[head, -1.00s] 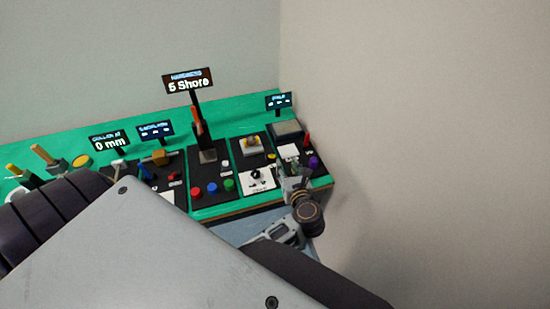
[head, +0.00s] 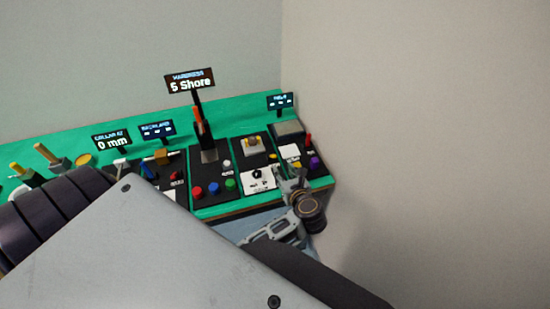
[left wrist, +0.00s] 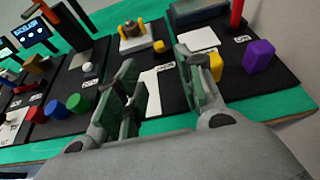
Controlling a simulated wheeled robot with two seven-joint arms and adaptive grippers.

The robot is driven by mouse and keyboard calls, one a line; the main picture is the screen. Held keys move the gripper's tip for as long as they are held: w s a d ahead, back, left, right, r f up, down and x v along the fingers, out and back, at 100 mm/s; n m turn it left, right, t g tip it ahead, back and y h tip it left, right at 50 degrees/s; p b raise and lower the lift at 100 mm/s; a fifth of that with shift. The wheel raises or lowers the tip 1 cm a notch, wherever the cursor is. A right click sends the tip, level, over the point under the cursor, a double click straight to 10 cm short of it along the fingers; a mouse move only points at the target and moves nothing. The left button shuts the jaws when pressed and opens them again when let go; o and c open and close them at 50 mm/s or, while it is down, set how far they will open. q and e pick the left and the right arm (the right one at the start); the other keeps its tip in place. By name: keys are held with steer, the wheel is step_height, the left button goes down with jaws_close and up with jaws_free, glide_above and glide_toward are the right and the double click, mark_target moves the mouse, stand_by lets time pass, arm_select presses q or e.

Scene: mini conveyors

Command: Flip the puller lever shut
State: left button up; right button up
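The rightmost black panel (head: 291,142) has a small display (head: 280,101) behind it, its text too small to read surely. A red upright lever (left wrist: 236,14) stands at the panel's back right and also shows in the head view (head: 308,139); I cannot tell surely that it is the puller lever. A yellow piece (left wrist: 215,66) and a purple knob (left wrist: 258,54) sit at the panel's front. My left gripper (head: 289,174) is open and empty over the front of this panel and the one to its left. The yellow piece is just beyond its right finger (left wrist: 199,85). My right gripper is not in view.
The neighbouring panel carries a grey mount (left wrist: 135,42) with a brown cylinder and a white card (left wrist: 158,92). Further left are red, blue and green buttons (head: 213,188) and a "5 Shore" display (head: 190,83). A bare wall (head: 420,130) closes the right side.

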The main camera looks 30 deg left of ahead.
mark_target(275, 157)
arm_select(q)
steer(key=p+x, duration=0.1)
steer(key=x, duration=0.8)
steer(key=shift+w+a+p, duration=0.25)
steer(key=shift+a+p, duration=0.1)
steer(key=shift+p, duration=0.05)
steer(key=shift+x, duration=0.95)
steer(key=shift+w+a+f, duration=0.1)
steer(key=shift+a+f, duration=0.05)
steer(key=shift+f, duration=0.05)
jaws_close()
